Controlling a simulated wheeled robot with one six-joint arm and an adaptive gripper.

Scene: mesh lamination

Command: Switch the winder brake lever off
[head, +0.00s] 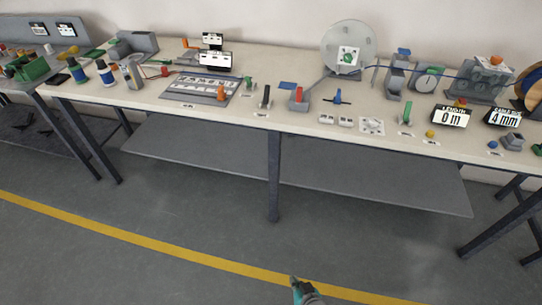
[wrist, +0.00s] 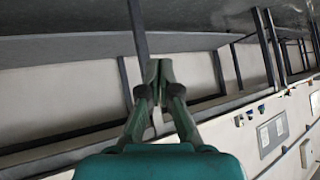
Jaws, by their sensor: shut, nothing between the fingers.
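Several small levers stand on the long bench, and their labels are too small to read, so I cannot tell for sure which is the winder brake lever. In the head view there is a green-handled lever (head: 406,113) right of the middle, a black-handled lever (head: 265,97) near the front edge, and another green lever (head: 249,84) beside it. A large clear winder disc (head: 345,48) stands at the back. My gripper (head: 295,283) is low in front of the bench, over the floor, far from every lever. Its fingers are closed together and empty in the wrist view (wrist: 158,72).
The long bench (head: 320,130) has dark legs and a lower shelf (head: 340,186). Length (head: 452,117) and size displays stand at the right. A green bin (head: 30,68) is on the left bench. The floor in front, with a yellow line (head: 150,237), is clear.

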